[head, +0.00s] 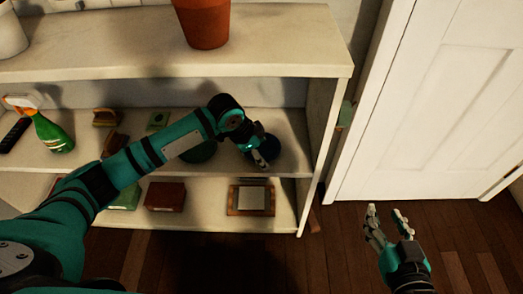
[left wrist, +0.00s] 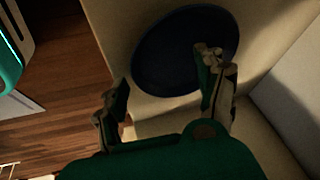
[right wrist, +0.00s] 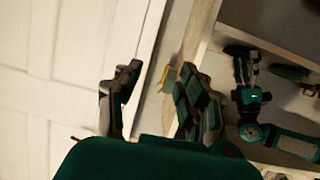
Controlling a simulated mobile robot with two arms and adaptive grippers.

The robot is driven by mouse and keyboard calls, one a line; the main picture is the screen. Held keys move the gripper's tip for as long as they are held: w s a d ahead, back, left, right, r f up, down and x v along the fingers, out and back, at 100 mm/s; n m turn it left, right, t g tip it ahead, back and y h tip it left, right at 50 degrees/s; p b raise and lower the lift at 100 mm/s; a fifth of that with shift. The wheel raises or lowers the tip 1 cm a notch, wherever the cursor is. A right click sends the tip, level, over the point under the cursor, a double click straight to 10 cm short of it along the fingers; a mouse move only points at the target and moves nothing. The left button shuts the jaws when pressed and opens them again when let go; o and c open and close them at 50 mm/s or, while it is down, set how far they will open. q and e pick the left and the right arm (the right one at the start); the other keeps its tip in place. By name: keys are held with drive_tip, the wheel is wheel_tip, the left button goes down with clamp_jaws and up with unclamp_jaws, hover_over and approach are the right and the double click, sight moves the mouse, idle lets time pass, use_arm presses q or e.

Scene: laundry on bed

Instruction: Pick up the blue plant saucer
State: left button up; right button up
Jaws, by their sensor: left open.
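The blue plant saucer (head: 270,149) is a dark round dish on the middle shelf, near its right end. My left gripper (head: 259,163) is at its front edge and partly covers it. In the left wrist view the saucer (left wrist: 180,40) lies flat on the pale shelf. There my left gripper (left wrist: 163,72) is open, with one finger overlapping the saucer's right side and the other off its lower left; I cannot tell whether they touch it. My right gripper (head: 386,211) is open and empty over the floor, right of the shelf.
A green round dish (head: 199,152) sits left of the saucer, partly behind my left arm. A green spray bottle (head: 51,132) stands further left. The upper shelf board (head: 280,55) holds a terracotta pot (head: 204,22). The shelf's side panel (head: 323,130) closes the right end, with a white door (head: 440,110) beyond.

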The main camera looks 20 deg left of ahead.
use_arm(q)
drive_tip(key=shift+f, duration=0.2)
use_arm(e)
drive_tip(key=shift+w+r+t, duration=0.15)
drive_tip(key=shift+r+t, duration=0.15)
drive_tip(key=shift+r, duration=0.05)
use_arm(q)
drive_tip(key=shift+c, duration=0.2)
drive_tip(key=shift+c, duration=2.3)
drive_tip(key=c, duration=0.9)
clamp_jaws()
use_arm(e)
drive_tip(key=shift+w+f, duration=0.35)
drive_tip(key=shift+w, duration=0.2)
use_arm(q)
drive_tip(key=shift+f, duration=0.1)
